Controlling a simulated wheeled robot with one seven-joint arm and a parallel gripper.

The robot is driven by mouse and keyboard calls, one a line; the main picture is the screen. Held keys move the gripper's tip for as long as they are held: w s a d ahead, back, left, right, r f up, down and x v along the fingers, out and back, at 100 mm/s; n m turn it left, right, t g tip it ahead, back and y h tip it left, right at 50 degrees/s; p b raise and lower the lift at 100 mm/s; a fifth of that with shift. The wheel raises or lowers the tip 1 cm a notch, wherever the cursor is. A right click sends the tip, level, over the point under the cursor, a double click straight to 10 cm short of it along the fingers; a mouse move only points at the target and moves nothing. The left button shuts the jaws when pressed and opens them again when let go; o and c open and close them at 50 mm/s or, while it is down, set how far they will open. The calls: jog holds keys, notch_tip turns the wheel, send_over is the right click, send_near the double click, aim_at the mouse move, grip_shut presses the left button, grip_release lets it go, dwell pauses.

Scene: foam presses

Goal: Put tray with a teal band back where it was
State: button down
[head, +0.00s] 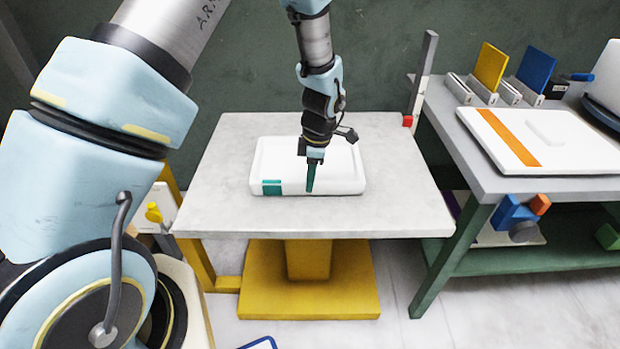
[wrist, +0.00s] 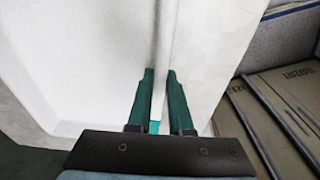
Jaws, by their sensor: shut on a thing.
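The tray with a teal band (head: 335,160) is white and shallow and lies flat on the grey-topped table with the yellow base. Its teal band (head: 272,188) shows at the near left corner. My gripper (head: 310,190) points down at the tray's near edge. In the wrist view my gripper (wrist: 160,85) has one dark green finger on each side of the tray's rim (wrist: 160,50) and is shut on it. A bit of teal shows low between the fingers. Whether the tray's underside touches the table is hard to tell.
The table (head: 220,190) has free room around the tray. A grey bench (head: 480,165) at the right holds a white tray with an orange band (head: 520,140), plus upright yellow (head: 490,66) and blue (head: 536,68) panels.

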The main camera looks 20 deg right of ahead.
jog(key=shift+f, duration=0.2)
jog(key=c, duration=0.8)
grip_release()
jog(key=shift+r, duration=0.1)
notch_tip(320, 180, up, 12)
jog(key=d+b, duration=0.1)
jog(key=b, duration=0.1)
jog(key=w+a+r+m, duration=0.1)
jog(key=a+m, duration=0.2)
jog(key=a, duration=0.5)
jog(key=w+a+r+m+h, duration=0.1)
jog(key=a+r+m, duration=0.15)
jog(key=a, duration=0.55)
jog(key=w+a+r+m, duration=0.1)
jog(key=a+m, duration=0.3)
jog(key=a, duration=0.5)
jog(key=s+a+m, duration=0.1)
jog(key=a, duration=0.2)
jog(key=s+a+m, duration=0.2)
jog(key=a, duration=0.1)
jog(key=s+a+m+t, duration=0.1)
jog(key=a, duration=0.2)
jog(key=shift+s+r+m, duration=0.15)
jog(key=shift+s+m, duration=0.1)
jog(key=shift+m, duration=0.1)
